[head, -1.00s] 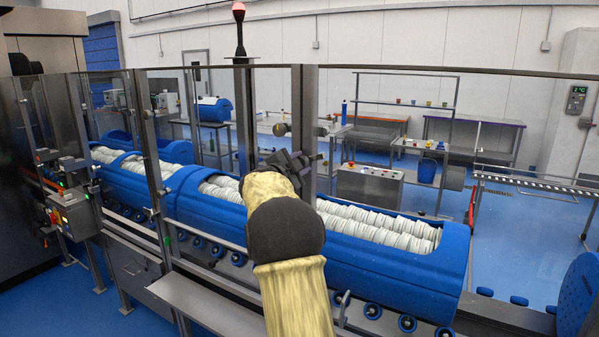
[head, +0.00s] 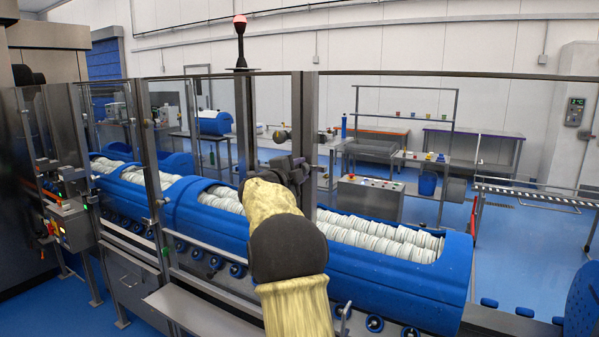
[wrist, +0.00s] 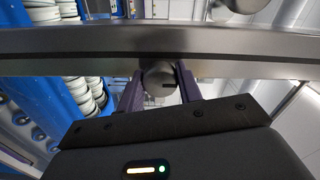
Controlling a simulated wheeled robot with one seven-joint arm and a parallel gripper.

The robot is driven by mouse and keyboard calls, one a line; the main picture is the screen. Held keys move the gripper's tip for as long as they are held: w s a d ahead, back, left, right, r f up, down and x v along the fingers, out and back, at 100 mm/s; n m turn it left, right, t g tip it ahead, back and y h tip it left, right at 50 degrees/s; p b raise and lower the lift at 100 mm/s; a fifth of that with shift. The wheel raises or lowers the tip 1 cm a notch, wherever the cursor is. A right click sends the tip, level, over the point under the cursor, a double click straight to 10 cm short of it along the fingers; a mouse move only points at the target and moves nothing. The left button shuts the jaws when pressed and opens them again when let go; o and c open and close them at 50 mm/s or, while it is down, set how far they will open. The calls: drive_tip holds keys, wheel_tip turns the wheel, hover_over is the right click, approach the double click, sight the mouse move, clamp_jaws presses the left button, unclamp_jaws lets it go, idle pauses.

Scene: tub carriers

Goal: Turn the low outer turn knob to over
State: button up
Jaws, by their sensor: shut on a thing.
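The low outer turn knob (wrist: 158,78) is a round grey knob with a dark mark on its face, just below the metal rail in the wrist view. My gripper (wrist: 160,94) has its two dark purple fingers on either side of it, closed on it. In the head view my gripper (head: 300,172) is at the steel post of the glazed guard, and it hides the knob there.
Steel posts (head: 308,130) and clear panels stand before the blue tub carriers (head: 455,270), which hold rows of white discs. A metal shelf (head: 195,312) juts out low at the front. A beacon (head: 240,40) with a red top stands above the guard.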

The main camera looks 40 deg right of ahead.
drive_tip(key=o, duration=1)
drive_tip(key=shift+a, duration=0.1)
drive_tip(key=b+v, duration=0.5)
drive_tip(key=v, duration=1.2)
drive_tip(key=shift+s, duration=0.2)
drive_tip(key=shift+a+f, duration=0.1)
